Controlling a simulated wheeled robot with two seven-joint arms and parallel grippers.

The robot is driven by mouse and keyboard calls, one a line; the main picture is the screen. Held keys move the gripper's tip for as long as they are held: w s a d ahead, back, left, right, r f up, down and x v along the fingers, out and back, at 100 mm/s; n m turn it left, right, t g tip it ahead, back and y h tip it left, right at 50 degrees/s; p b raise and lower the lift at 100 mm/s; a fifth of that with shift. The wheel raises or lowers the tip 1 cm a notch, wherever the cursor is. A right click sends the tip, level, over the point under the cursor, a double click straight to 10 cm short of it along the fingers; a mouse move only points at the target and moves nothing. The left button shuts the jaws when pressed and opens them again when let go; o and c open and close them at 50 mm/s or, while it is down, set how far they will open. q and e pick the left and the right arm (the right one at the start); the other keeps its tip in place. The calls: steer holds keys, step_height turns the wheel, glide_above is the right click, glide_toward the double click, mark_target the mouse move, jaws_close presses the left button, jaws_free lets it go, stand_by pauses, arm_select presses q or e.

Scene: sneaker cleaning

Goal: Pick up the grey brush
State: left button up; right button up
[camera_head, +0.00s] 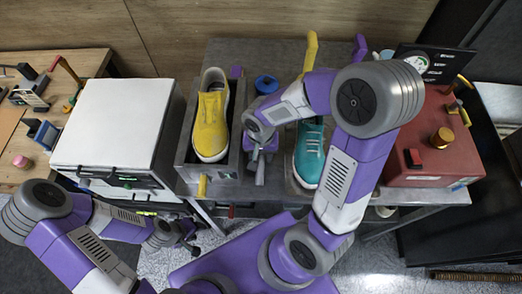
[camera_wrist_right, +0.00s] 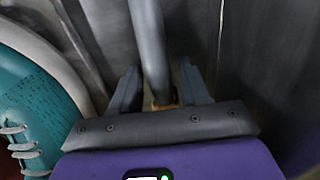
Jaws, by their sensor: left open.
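A grey bar-like handle (camera_wrist_right: 150,45), which looks like the grey brush, runs between the two fingers of my right gripper (camera_wrist_right: 160,85) in the right wrist view. The fingers are apart on either side of it; whether they press on it is unclear. In the head view my right gripper (camera_head: 262,142) points down between the two sneakers, and the grey piece (camera_head: 260,172) under it is partly hidden. My left gripper (camera_head: 184,236) is low at the left, open and empty, in front of the white box.
A yellow sneaker (camera_head: 211,122) sits in a grey tray (camera_head: 181,150) to the left. A teal sneaker (camera_head: 309,155) is close on the right, and also shows in the wrist view (camera_wrist_right: 35,100). A white box (camera_head: 118,125) and a red box (camera_head: 430,150) flank the table.

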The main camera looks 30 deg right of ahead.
jaws_close()
steer(key=shift+r, duration=0.1)
step_height(320, 180, up, 10)
steer(key=shift+f+p, duration=0.1)
steer(key=shift+p, duration=1.15)
steer(key=shift+c, duration=1.9)
jaws_free()
steer(key=c, duration=0.3)
steer(key=shift+f, duration=0.1)
